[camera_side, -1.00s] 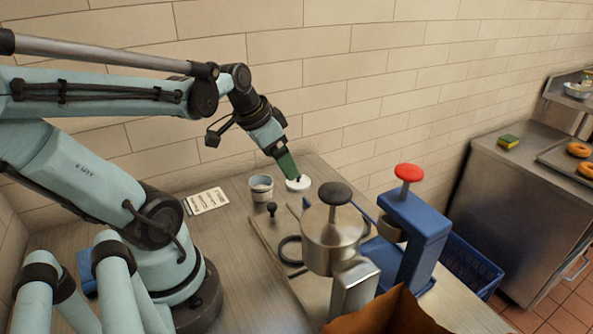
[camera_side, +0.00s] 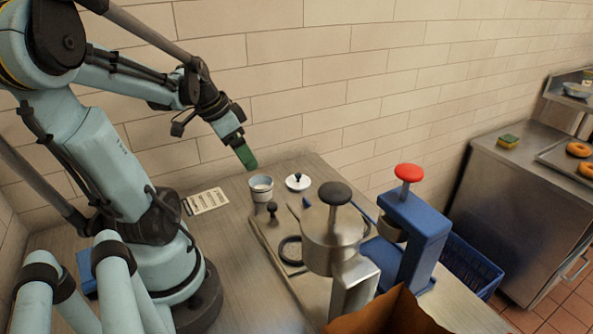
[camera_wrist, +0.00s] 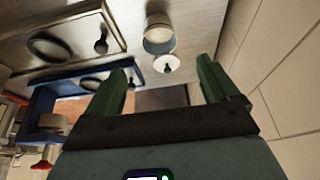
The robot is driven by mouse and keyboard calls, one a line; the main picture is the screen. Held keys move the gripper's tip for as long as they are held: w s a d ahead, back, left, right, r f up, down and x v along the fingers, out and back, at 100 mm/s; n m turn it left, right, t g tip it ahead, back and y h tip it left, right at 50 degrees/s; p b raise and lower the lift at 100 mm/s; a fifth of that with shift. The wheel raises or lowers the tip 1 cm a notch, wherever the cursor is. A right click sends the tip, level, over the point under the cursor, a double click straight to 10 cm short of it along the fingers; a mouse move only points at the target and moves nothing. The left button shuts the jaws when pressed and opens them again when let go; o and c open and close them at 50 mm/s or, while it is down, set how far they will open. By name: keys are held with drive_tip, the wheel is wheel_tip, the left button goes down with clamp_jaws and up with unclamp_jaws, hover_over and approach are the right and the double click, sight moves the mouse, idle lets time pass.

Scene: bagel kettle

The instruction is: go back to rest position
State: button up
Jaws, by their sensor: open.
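My gripper (camera_side: 247,160) hangs in the air above the back of the counter, a little above and left of a small white cup (camera_side: 261,188). In the wrist view its two green fingers (camera_wrist: 165,85) are spread apart with nothing between them. A round white lid with a dark knob (camera_side: 298,182) lies on the counter to the right of the cup. In the wrist view, the cup (camera_wrist: 158,35) and the lid (camera_wrist: 167,63) show beyond the fingers, apart from them.
A steel pot with a black knob (camera_side: 331,225) and a blue press with a red knob (camera_side: 412,215) stand on the counter. A printed card (camera_side: 206,201) lies at left. The brick wall (camera_side: 330,90) is close behind. A blue crate (camera_side: 470,265) sits at right.

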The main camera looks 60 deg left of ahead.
drive_tip(key=shift+w+f, duration=0.1)
drive_tip(key=shift+f, duration=0.2)
drive_tip(key=w+d+r+t, duration=0.1)
drive_tip(key=w+d, duration=0.3)
drive_tip(key=d, duration=0.7)
drive_tip(key=w+d+r+t, duration=0.2)
drive_tip(key=w+d, duration=0.2)
drive_tip(key=d, duration=0.6)
drive_tip(key=g, duration=0.3)
approach(261, 181)
drive_tip(key=shift+w+d+f, duration=0.4)
drive_tip(key=shift+w+f, duration=0.1)
drive_tip(key=shift+f, duration=0.75)
drive_tip(key=shift+w+d+f, duration=0.4)
drive_tip(key=shift+w+f, duration=0.1)
drive_tip(key=shift+f, duration=0.75)
drive_tip(key=shift+w+d+f, duration=0.4)
drive_tip(key=shift+w+f, duration=0.05)
drive_tip(key=shift+f, duration=0.8)
